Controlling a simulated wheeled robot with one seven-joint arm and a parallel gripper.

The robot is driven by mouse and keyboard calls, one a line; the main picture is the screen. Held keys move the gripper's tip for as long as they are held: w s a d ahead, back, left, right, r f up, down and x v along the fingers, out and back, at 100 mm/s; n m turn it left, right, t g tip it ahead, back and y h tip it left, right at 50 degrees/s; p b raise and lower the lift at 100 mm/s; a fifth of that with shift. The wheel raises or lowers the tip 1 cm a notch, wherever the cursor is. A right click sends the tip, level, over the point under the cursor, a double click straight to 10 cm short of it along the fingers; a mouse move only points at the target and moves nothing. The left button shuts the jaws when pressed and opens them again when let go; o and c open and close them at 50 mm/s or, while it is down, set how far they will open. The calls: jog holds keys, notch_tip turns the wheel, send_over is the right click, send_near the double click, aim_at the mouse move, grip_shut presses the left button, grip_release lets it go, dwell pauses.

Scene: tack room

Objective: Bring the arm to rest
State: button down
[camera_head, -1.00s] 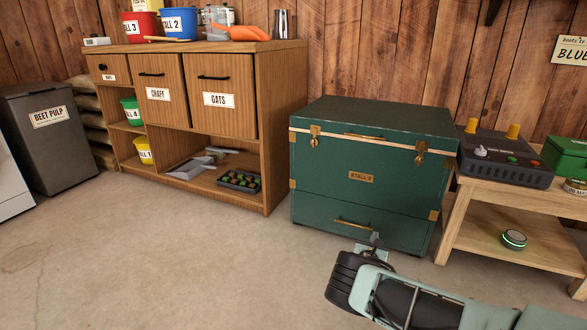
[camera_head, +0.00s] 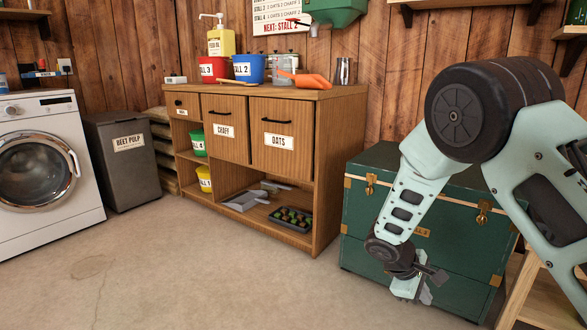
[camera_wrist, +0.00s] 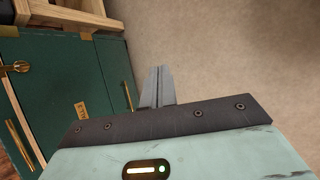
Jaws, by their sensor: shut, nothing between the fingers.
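My gripper (camera_head: 426,296) hangs low in front of the green trunk (camera_head: 362,222) in the head view, with the arm bent above it. The arm covers much of the trunk's front and part of its lid. In the wrist view my gripper's fingers (camera_wrist: 158,88) are together with nothing between them. They point out over bare floor, and the trunk (camera_wrist: 60,85) with its brass handle and plate lies to the left, apart from the fingers.
A wooden cabinet (camera_head: 343,120) with buckets and an orange scoop on top stands left of the trunk. A grey beet pulp bin (camera_head: 128,175) and a white washer (camera_head: 45,225) are further left. A wooden table (camera_head: 540,300) is at the right. The floor (camera_head: 230,285) in front is clear.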

jog(key=s+a+r+m+y+p, duration=0.2)
jog(key=s+a+r+y, duration=0.3)
jog(key=s+a+r, duration=0.75)
jog(key=s+a+r+y+p, duration=0.15)
jog(key=s+r, duration=0.25)
jog(key=s, duration=0.5)
jog(key=s+a+r+y, duration=0.1)
jog(key=s+a+r, duration=0.1)
jog(key=s+r, duration=0.5)
notch_tip(320, 180, up, 35)
jog(key=s+p, duration=0.2)
jog(key=p, duration=3.6)
jog(key=shift+a, duration=0.2)
